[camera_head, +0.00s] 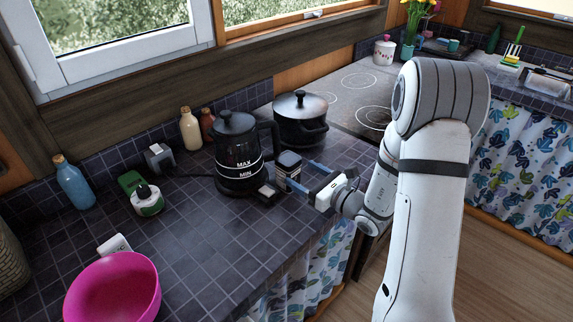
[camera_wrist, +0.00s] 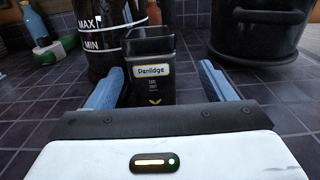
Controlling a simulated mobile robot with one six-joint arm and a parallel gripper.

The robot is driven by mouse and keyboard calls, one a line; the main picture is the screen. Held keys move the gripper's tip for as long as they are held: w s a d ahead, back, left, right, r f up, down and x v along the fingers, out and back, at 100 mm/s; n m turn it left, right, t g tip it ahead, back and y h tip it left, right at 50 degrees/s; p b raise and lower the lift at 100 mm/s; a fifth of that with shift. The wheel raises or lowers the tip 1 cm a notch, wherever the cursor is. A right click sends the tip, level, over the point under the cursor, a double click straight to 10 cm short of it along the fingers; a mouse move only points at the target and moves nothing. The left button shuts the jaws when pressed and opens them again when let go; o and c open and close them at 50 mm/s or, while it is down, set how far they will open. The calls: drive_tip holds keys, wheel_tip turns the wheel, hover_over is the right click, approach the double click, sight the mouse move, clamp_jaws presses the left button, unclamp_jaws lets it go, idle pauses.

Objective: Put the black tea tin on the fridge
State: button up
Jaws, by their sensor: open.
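The black tea tin (camera_head: 288,161) stands upright on the dark tiled counter, just right of the black kettle. In the wrist view the tin (camera_wrist: 153,88) shows a white label and a yellow mark and sits in the middle. My gripper (camera_head: 296,173) is open, low over the counter, with one blue finger on each side of the tin. In the wrist view a gap shows between the tin and the right finger; the left finger is closer to it. I cannot make out a fridge in either view.
The black kettle (camera_head: 236,150) stands close to the tin's left, and a lidded black pot (camera_head: 301,118) is behind it. A pink bowl (camera_head: 115,288), a blue bottle (camera_head: 74,182) and a green-and-white item (camera_head: 148,200) are further left. The front counter tiles are mostly clear.

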sight(283, 166)
drive_tip(key=x, duration=0.2)
drive_tip(key=p+x, duration=0.1)
drive_tip(key=x, duration=0.4)
drive_tip(key=shift+s+a+f+p, duration=0.2)
drive_tip(key=shift+s+a+p, duration=0.05)
drive_tip(key=shift+a+p, duration=0.15)
drive_tip(key=shift+c, duration=0.3)
drive_tip(key=c, duration=1.3)
drive_tip(key=shift+o, duration=0.2)
